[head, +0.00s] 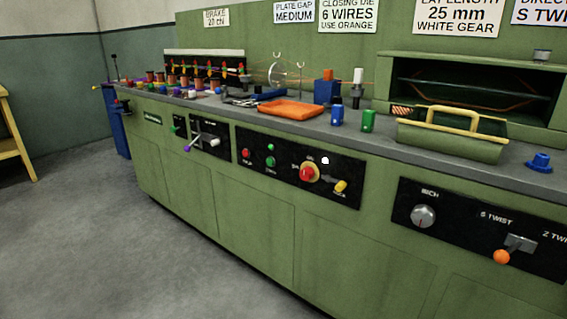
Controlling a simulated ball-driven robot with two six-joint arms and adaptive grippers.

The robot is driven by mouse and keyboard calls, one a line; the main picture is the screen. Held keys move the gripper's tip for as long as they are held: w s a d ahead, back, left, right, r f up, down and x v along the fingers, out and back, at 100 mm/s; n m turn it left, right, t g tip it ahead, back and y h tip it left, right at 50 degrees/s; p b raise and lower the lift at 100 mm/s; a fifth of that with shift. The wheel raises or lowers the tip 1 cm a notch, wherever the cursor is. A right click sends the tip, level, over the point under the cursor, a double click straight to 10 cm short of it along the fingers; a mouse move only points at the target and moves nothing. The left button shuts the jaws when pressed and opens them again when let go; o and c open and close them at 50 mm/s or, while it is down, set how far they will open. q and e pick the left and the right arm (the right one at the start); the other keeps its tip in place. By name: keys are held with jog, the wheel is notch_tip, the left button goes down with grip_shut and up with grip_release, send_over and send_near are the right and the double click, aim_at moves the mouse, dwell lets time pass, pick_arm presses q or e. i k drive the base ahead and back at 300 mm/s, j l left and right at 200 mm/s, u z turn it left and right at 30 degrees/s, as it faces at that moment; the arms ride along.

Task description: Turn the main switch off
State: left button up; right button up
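A green machine bench carries a black control panel (275,166) on its front. On this panel a red knob on a yellow disc (308,173) looks like the main switch. Small lettering stands around it, too small to read, so I cannot tell its position. A yellow knob (341,186) sits to its lower right, and a small white round spot (325,160) shows to its upper right. Red (246,153) and green (270,161) buttons sit to its left. Neither of my grippers is in view.
A right-hand panel holds a grey dial (423,216) and an orange-tipped lever (502,256). The bench top bears an orange tray (291,110), a blue can (337,116), a green can (369,120) and a green carrier with yellow handle (452,138). Open floor (75,240) lies at left.

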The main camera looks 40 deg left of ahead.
aim_at(307, 172)
jog(key=j+u, duration=0.1)
jog(key=j, duration=0.65)
jog(key=i+j+u, duration=0.1)
jog(key=j, duration=0.6)
